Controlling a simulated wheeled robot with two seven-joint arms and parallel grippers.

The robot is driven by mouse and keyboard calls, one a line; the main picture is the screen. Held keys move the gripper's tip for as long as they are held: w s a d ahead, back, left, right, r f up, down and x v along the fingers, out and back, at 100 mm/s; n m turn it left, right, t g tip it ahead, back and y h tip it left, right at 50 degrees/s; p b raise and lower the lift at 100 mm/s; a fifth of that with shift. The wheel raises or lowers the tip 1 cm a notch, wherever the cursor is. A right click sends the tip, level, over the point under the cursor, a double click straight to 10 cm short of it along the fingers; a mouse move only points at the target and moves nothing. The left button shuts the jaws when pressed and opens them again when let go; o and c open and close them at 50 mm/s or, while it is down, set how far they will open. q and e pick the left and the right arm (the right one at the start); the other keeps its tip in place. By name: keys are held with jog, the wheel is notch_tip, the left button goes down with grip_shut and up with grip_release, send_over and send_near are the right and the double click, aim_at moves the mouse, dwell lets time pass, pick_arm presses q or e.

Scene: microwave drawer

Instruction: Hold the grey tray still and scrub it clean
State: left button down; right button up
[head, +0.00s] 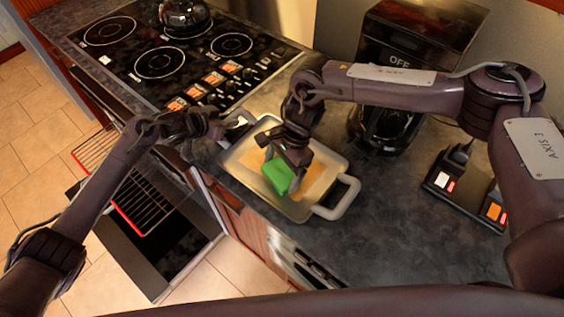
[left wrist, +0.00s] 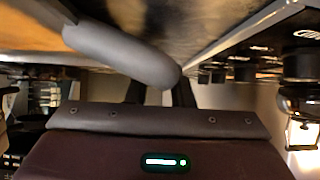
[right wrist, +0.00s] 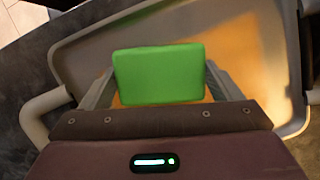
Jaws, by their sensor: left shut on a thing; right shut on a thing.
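The grey tray (head: 246,184) lies on the dark counter, with a pale handle (head: 345,199) at its right end and orange-brown stains on its floor. My left gripper (head: 228,131) is shut on the tray's far-left handle; the handle shows large and grey in the left wrist view (left wrist: 125,58). My right gripper (head: 290,165) is shut on a green sponge (head: 279,175), held over the stained tray floor. The right wrist view shows the sponge (right wrist: 158,75) between the fingers, with orange stain (right wrist: 245,75) around it. Whether the sponge touches the floor is hard to tell.
A black cooktop (head: 160,55) lies at the back left. A black coffee machine (head: 400,80) stands behind the tray. A black device with small coloured labels (head: 465,185) sits at the right. An open oven door with a rack (head: 140,195) is below left. Counter right of the tray is clear.

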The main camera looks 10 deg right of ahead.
aim_at(291, 179)
jog(key=shift+s+d, duration=1)
jog(key=shift+d, duration=0.1)
jog(key=shift+s, duration=0.1)
jog(key=shift+s+d+f, duration=0.1)
jog(key=shift+s+d, duration=0.7)
jog(key=shift+d, duration=0.05)
jog(key=o, duration=1.1)
jog(key=shift+o, duration=0.6)
jog(key=shift+s, duration=0.1)
jog(key=shift+d+r, duration=0.1)
jog(key=shift+r, duration=0.2)
jog(key=shift+c, duration=0.3)
jog(key=shift+r, duration=0.25)
